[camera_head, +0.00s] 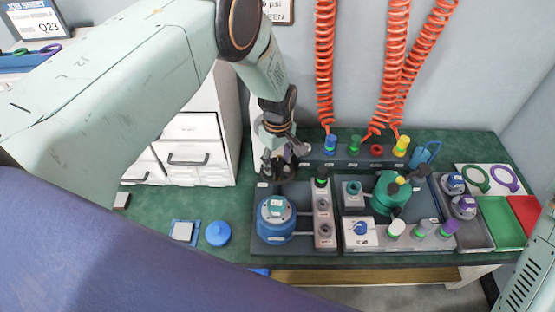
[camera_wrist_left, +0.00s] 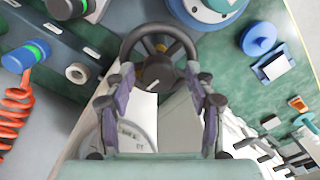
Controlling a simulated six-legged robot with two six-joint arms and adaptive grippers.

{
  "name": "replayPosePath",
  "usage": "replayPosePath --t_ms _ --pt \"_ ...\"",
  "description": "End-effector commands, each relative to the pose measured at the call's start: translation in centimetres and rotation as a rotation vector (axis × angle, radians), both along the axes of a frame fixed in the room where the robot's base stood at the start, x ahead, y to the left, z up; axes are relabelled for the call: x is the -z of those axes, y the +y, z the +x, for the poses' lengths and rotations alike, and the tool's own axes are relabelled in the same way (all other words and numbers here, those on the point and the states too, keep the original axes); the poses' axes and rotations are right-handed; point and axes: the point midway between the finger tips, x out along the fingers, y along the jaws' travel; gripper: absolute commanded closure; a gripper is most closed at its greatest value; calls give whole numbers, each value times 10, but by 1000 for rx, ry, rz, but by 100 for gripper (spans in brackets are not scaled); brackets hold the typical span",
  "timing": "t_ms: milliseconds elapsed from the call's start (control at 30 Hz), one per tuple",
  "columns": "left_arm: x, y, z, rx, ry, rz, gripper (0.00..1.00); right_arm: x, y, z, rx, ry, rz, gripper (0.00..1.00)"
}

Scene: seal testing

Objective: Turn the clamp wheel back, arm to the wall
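The clamp wheel is a dark spoked handwheel (camera_wrist_left: 158,57) at the top middle of the left wrist view. In the head view, it is mostly hidden around the gripper, beside the tall white gauge housing. My left gripper (camera_head: 281,157) hangs at the back of the bench, left of the row of coloured fittings. In the left wrist view my left gripper (camera_wrist_left: 165,82) is open, its two purple-grey fingers apart on either side of the wheel's near rim. I cannot tell whether they touch it. A round dial (camera_wrist_left: 135,138) shows partly between the fingers. My right gripper is out of view.
A blue pot with a grey lid (camera_head: 276,222) stands on the dark plate in front of the gripper. White drawers (camera_head: 195,150) stand to the left. Orange coiled hoses (camera_head: 326,65) hang behind. A blue round cap (camera_head: 219,233) lies on the green bench.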

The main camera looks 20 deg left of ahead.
Motion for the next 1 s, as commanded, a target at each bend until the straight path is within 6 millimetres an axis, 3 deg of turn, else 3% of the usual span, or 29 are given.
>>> replayPosePath --t_ms 367,800,1000 --pt "-8 1 3 0 -7 1 43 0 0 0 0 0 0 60" --pt "-90 1 3 -1 -8 0 43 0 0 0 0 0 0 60" --pt "-114 1 2 0 -4 0 43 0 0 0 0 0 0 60"
